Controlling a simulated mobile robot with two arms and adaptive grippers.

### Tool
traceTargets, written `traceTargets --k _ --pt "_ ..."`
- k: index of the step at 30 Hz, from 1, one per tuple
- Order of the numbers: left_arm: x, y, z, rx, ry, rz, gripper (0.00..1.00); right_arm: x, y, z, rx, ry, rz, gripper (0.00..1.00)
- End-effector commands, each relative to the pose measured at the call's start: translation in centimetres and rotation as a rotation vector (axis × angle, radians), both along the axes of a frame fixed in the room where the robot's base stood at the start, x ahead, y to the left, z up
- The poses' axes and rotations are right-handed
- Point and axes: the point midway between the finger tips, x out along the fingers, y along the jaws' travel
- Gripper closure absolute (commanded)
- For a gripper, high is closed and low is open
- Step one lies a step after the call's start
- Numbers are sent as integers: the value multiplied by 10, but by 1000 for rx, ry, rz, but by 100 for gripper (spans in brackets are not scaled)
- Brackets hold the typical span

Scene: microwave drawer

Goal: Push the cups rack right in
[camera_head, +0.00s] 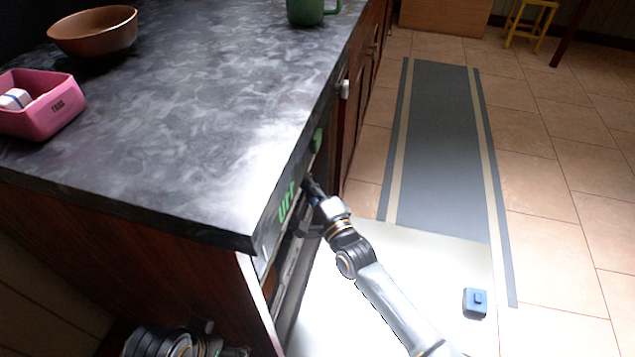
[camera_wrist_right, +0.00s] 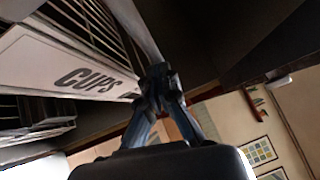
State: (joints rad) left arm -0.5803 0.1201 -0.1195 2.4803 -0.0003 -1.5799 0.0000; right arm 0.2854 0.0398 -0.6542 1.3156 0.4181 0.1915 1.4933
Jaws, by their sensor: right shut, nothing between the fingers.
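The cups rack (camera_wrist_right: 45,62) shows in the right wrist view, at upper left. It has a white front panel lettered CUPS and dark wire rows behind it. My right gripper (camera_wrist_right: 158,80) is shut and empty, its fingertips in front of the right end of that panel. I cannot tell whether they touch it. In the head view my right gripper (camera_head: 311,187) reaches to the appliance front under the counter edge, and the counter hides most of the rack. Part of my left arm shows at the bottom left of the head view, but its fingers do not.
A lower rack (camera_wrist_right: 35,117) lies below the cups rack. The counter (camera_head: 200,110) carries a brown bowl (camera_head: 93,31), a pink tub (camera_head: 45,108) and a green mug (camera_head: 306,11). A blue object (camera_head: 475,303) lies on the bright surface at right. A grey runner (camera_head: 440,140) covers open floor.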

Motion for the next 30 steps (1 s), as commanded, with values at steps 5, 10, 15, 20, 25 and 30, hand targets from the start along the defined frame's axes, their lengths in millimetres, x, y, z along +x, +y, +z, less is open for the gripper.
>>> traceTargets --k 5,10,15,20,25,30 --pt "0 0 -3 0 0 0 4 2 11 -1 1 1 0 100" --pt "0 0 -4 0 0 -1 4 3 15 -1 0 1 0 100" --pt "0 0 -4 0 0 -1 4 3 16 0 0 1 2 100" --pt "0 0 -4 0 0 -1 4 3 17 1 0 1 3 100" --pt "0 0 -4 0 0 -1 4 2 17 1 1 0 4 100" --pt "0 0 -6 1 0 -1 4 0 14 -3 1 1 0 100"
